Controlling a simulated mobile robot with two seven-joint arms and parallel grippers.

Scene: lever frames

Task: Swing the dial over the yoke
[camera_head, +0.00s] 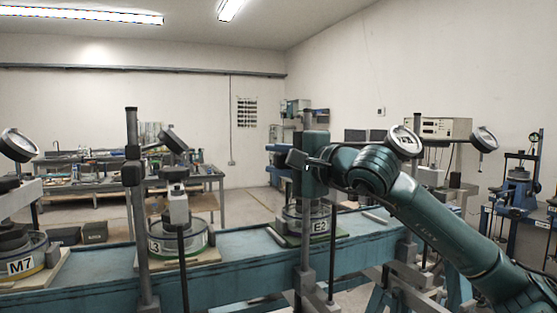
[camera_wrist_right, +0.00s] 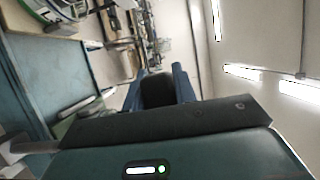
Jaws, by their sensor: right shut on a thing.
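My right gripper (camera_head: 298,159) is at the post of the frame marked E2 (camera_head: 318,226). It is shut on a dark, rounded piece (camera_wrist_right: 157,90), seen between its two blue fingers in the wrist view. Which part of the frame this is, I cannot tell. A round white dial (camera_head: 404,142) shows just above my right forearm, to the right of the E2 post; its mounting is hidden behind the arm. The yoke of E2 cannot be made out behind my gripper. My left gripper is not in view.
Frames marked L3 (camera_head: 165,246) and M7 (camera_head: 20,266) stand left on the same blue bench (camera_head: 250,257). Their dials tilt above them (camera_head: 173,140) (camera_head: 18,145). Another dial (camera_head: 485,138) sticks out at right. Bare bench lies between L3 and E2.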

